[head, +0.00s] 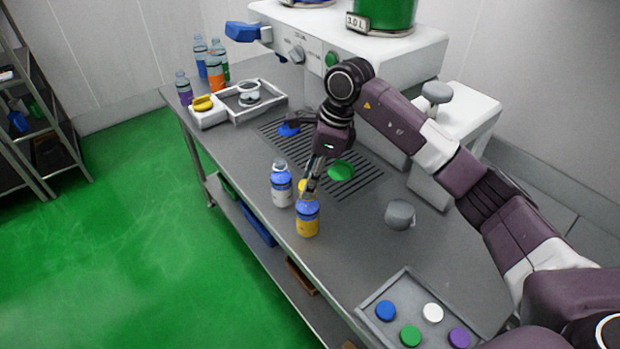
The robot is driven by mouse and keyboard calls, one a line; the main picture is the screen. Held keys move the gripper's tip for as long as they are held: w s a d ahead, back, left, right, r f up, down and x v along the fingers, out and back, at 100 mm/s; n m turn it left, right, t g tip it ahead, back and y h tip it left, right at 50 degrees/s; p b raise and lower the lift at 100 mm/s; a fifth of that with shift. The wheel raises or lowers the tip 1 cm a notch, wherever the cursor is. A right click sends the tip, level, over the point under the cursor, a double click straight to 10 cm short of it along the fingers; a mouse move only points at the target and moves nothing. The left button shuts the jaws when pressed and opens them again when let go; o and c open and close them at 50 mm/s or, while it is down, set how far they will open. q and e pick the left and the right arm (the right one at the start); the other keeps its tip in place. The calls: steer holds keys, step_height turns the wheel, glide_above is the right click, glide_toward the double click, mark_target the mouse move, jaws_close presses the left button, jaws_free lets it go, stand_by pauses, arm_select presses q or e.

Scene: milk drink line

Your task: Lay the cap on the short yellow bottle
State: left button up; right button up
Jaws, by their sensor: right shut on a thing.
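The short yellow bottle (307,225) stands upright near the front edge of the steel table, with a blue band round its shoulder. My right gripper (309,189) points down just above the bottle's top and is shut on a small yellow cap (302,186). The fingers hide part of the cap and the bottle's mouth, so I cannot tell whether cap and bottle touch. My left gripper is not in view.
A white bottle (282,188) with a blue band stands close behind and left of the yellow one. A tray (404,282) with several coloured caps lies at the front right. A grey knob-like object (400,214) stands right of the bottle. A green disc (341,169) lies on the drain grille.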

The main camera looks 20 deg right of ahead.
steer(key=shift+f, duration=0.25)
steer(key=o, duration=0.8)
steer(key=v, duration=1.2)
steer(key=shift+a, duration=0.1)
